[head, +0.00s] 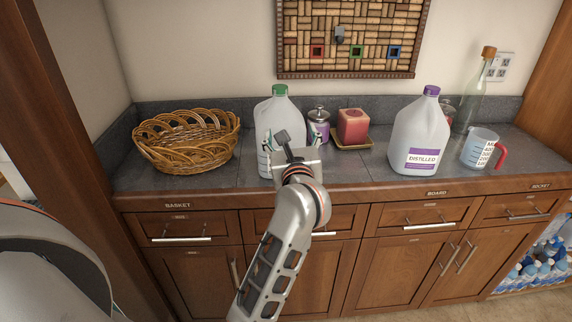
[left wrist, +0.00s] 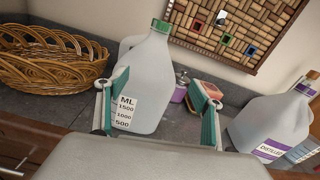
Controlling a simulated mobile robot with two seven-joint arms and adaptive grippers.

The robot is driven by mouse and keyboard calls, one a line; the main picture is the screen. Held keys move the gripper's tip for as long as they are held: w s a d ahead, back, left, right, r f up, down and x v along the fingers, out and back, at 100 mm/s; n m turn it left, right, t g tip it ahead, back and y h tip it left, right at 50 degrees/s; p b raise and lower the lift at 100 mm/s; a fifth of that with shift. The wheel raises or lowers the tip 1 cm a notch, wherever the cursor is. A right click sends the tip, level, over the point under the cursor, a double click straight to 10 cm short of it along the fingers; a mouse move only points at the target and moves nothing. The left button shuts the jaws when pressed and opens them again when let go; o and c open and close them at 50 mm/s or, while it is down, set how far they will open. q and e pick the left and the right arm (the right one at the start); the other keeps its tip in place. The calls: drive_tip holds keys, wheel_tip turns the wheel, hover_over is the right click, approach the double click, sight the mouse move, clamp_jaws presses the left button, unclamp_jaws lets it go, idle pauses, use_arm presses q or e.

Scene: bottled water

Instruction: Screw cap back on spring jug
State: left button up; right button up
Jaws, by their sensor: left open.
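A translucent white jug with a green cap (head: 279,90) stands upright on the counter; no word naming it shows. The jug (head: 284,107) fills the middle of the left wrist view (left wrist: 152,75), with a label reading ML and volume marks. The cap sits on the neck; I cannot tell how tightly. My left gripper (head: 289,145) is open, in front of the jug's lower body and below the cap. In the left wrist view its two green-padded fingers (left wrist: 161,110) appear to either side of the jug body. The gripper hides part of the jug's front. My right gripper is not in view.
A wicker basket (head: 187,141) stands left of the jug. Farther right are a purple-capped distilled jug (head: 419,136), a measuring cup (head: 480,148) and a glass bottle (head: 474,92).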

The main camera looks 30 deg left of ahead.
use_arm(q)
drive_tip(key=s+d+f+n+h, duration=0.4)
drive_tip(key=s+d+f+n, duration=0.15)
drive_tip(key=f+n, duration=0.45)
drive_tip(key=s+d+f+n+h, duration=0.4)
drive_tip(key=s+f+n+h, duration=0.15)
drive_tip(key=f+n, duration=0.4)
drive_tip(key=s+d+f+n+h, duration=0.4)
drive_tip(key=s+f+n, duration=0.2)
drive_tip(key=f+n, duration=0.4)
drive_tip(key=s+a+f+m+g, duration=0.1)
drive_tip(key=s+f+m+g, duration=0.1)
drive_tip(key=s+f, duration=0.3)
drive_tip(key=s+a+f+m+g+y, duration=0.1)
drive_tip(key=s+f+m+g, duration=0.1)
drive_tip(key=s+f+m, duration=0.2)
wheel_tip(320, 180, down, 4)
drive_tip(key=shift+s+a+r, duration=0.25)
drive_tip(key=shift+s+a, duration=0.05)
drive_tip(key=shift+s, duration=0.15)
